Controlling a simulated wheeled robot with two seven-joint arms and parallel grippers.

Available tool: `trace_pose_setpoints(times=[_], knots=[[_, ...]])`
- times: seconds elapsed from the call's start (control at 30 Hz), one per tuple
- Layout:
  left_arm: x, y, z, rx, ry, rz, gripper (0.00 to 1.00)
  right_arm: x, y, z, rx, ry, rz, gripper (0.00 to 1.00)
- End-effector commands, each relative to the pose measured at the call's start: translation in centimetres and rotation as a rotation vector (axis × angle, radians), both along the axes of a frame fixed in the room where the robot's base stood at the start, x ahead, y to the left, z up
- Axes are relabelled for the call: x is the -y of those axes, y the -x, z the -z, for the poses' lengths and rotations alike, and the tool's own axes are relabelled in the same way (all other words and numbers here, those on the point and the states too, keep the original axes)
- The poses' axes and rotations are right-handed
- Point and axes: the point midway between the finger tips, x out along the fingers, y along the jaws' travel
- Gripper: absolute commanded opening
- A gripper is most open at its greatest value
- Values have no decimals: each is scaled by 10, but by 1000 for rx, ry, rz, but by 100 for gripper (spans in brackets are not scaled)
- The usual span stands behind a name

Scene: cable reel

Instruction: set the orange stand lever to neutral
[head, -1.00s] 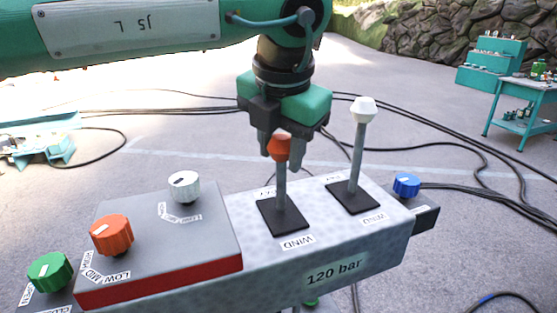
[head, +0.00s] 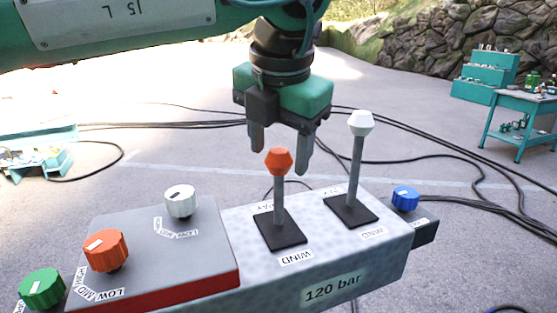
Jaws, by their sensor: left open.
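The orange stand lever (head: 279,190) has an orange knob on a grey stem and rises from a black plate on the grey control box (head: 330,262). It stands close to upright. A "WIND" label lies in front of its plate; the label behind it is partly hidden. My left gripper (head: 279,160) is open, its fingers pointing down just behind and above the orange knob, one to each side of it in the picture. It holds nothing, and the knob looks free of the fingers. My right gripper is not in view.
A white-knobbed lever (head: 357,160) stands close on the right. A blue knob (head: 405,198) is at the right end. White (head: 181,201), orange (head: 106,251) and green (head: 42,289) dials are on the left. Cables (head: 430,150) lie on the ground behind.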

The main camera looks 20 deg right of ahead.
Motion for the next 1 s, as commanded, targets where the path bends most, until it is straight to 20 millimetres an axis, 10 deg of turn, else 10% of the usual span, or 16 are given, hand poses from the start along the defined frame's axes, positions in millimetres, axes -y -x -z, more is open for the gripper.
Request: trace_pose_setpoints(times=[0.43, 1.0], knots=[[-7, 27, -90, 3, 1, -2, 58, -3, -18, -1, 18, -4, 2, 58], [-9, 31, -104, 1, -1, 0, 58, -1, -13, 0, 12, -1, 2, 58]])
